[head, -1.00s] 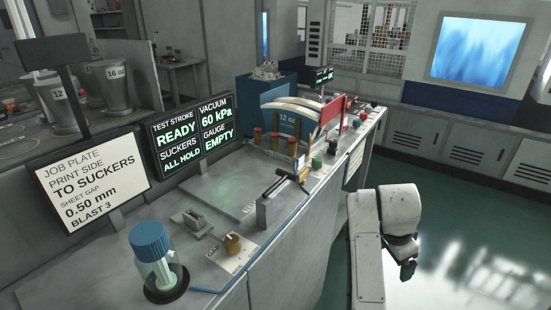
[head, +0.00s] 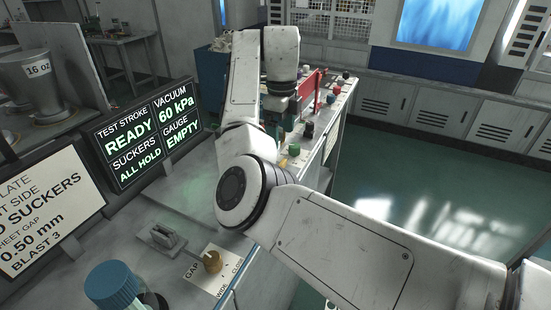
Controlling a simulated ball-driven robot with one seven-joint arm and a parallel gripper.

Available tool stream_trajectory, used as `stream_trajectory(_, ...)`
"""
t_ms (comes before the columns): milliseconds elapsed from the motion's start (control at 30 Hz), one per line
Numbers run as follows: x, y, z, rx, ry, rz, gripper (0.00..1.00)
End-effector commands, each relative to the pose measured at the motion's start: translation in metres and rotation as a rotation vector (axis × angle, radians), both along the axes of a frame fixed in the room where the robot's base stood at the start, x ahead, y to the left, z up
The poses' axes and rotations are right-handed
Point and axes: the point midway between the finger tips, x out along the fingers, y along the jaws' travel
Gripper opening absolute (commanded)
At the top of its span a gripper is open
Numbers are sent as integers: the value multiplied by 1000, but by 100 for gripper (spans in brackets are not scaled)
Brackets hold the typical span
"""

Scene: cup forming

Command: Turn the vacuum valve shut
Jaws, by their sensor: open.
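The vacuum valve cannot be picked out for certain now; my arm covers the middle of the bench, where a black lever beside a blue hose showed earlier. The status screen (head: 147,132) reads vacuum 60 kPa, suckers all hold, test stroke ready and gauge empty. My gripper (head: 281,106) points down over the far part of the bench, beyond my elbow. It is small, dark and partly lost among the machine parts, with its jaws open. I see nothing held in it. I cannot tell whether it touches anything.
A brown gap knob (head: 212,262) sits on a white label at the near bench edge. A grey clamp-like fixture (head: 162,238) and a blue-capped jar (head: 113,287) stand nearby. A red upright part (head: 309,88) stands near my gripper. The green floor (head: 400,190) at right is clear.

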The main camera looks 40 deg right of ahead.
Motion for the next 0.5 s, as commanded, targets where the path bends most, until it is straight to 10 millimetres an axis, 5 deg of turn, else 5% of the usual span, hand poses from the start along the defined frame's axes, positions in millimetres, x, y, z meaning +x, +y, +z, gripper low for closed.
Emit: stream_trajectory(500,-1,0,-84,1,1,2,92)
